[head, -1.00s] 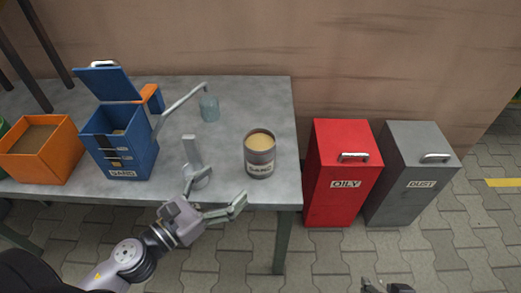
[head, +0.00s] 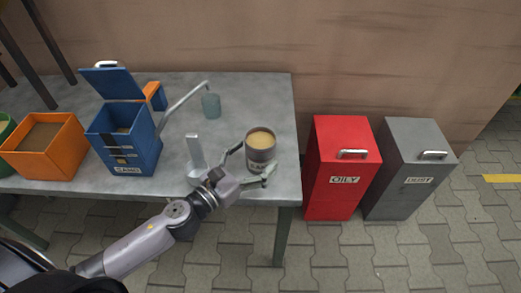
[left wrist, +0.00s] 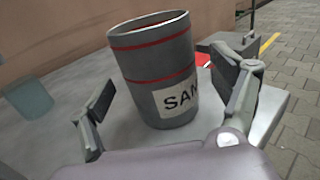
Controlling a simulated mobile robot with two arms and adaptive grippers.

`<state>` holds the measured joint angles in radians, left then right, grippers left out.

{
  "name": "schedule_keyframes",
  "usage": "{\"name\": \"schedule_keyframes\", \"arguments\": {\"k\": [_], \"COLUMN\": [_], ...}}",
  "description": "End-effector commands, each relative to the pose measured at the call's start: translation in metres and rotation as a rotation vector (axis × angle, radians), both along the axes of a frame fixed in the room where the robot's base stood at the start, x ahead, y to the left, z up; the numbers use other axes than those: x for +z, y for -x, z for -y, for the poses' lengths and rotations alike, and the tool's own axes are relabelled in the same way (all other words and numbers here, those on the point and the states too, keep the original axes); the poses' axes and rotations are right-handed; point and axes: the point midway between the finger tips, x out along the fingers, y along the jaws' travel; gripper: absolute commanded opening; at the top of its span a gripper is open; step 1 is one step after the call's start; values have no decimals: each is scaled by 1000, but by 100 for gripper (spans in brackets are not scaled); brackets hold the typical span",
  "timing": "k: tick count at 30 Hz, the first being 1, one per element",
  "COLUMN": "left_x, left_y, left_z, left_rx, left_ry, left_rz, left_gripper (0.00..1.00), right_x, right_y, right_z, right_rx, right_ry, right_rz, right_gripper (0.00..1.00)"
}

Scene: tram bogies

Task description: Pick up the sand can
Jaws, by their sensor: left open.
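The sand can (head: 261,156) is a grey, open-topped can with tan sand inside and a white label. It stands upright on the grey table (head: 220,92) near the right edge. In the left wrist view the can (left wrist: 157,75) shows red bands and part of a label reading "SAN". My left gripper (head: 246,165) is open, with one finger on each side of the can. In the left wrist view the fingers (left wrist: 165,118) flank the can, with a visible gap on the left; contact on the right is unclear.
A blue lidded box (head: 130,152) with a lever arm and an orange bin (head: 42,160) stand to the left. A bluish cup (head: 211,106) and a grey upright bracket (head: 196,152) are nearby. A red OILY bin (head: 335,190) and a grey bin (head: 405,190) stand right of the table.

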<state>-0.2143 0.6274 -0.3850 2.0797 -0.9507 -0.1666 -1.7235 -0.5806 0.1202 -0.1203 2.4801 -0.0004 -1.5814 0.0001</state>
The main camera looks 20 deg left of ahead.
Motion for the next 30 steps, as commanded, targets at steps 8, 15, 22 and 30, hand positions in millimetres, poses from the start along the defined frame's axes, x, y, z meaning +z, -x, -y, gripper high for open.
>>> {"name": "schedule_keyframes", "arguments": {"k": [8, 15, 22, 30], "left_x": [0, -1, -1, -1], "left_y": [-25, -26, -26, -26], "left_z": [11, 12, 11, 11], "left_rx": [1, 0, 0, 0], "left_ry": [-1, 0, 0, 0], "left_rz": [1, 0, 0, 0], "left_gripper": [84, 84, 70, 52], "right_x": [2, 2, 2, 2], "right_y": [0, 0, 0, 0], "right_z": [0, 0, 0, 0], "right_rx": [0, 0, 0, 0], "right_ry": [0, 0, 0, 0], "right_rz": [0, 1, 1, 1], "right_gripper": [40, 40, 40, 40]}}
